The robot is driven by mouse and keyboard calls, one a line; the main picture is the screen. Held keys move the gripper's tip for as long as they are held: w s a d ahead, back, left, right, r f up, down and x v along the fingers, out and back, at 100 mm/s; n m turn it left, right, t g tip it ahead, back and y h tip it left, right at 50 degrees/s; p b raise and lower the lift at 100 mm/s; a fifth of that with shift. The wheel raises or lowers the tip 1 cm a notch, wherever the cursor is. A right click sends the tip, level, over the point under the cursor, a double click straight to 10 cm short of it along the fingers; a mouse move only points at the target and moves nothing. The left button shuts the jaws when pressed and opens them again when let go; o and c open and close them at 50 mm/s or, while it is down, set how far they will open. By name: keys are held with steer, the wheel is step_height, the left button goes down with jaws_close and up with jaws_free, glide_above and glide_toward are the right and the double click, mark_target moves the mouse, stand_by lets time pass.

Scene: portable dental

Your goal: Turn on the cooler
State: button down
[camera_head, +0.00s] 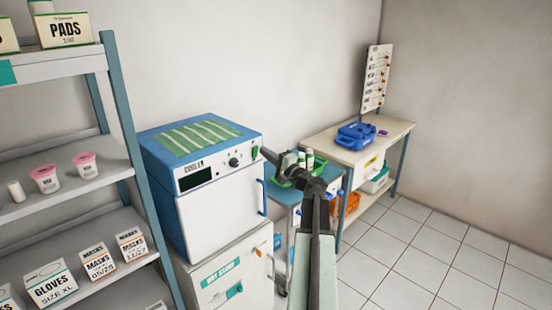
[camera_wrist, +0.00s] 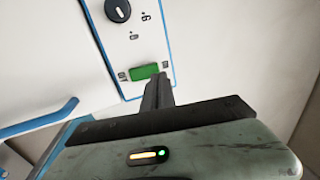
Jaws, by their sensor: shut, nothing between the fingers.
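The cooler (camera_head: 220,210) is a blue and white box with a white door, standing left of centre in the head view. Its front panel has a dark display (camera_head: 195,180), a black knob (camera_head: 233,162) and a green switch (camera_head: 255,152) at the right end. The switch (camera_wrist: 145,72) and knob (camera_wrist: 118,10) also show in the wrist view. My gripper (camera_head: 265,152) is shut and empty, its tip beside the switch. In the wrist view the fingertips (camera_wrist: 159,80) overlap the switch's lower right edge; I cannot tell whether they touch it.
A shelf unit (camera_head: 70,65) with boxes and cups stands at the left. A green tray (camera_head: 285,178) sits on a blue cart behind my arm. A table (camera_head: 340,150) with a blue case (camera_head: 356,136) stands further right. The tiled floor at right is clear.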

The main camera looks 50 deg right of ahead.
steer(key=shift+x, duration=0.75)
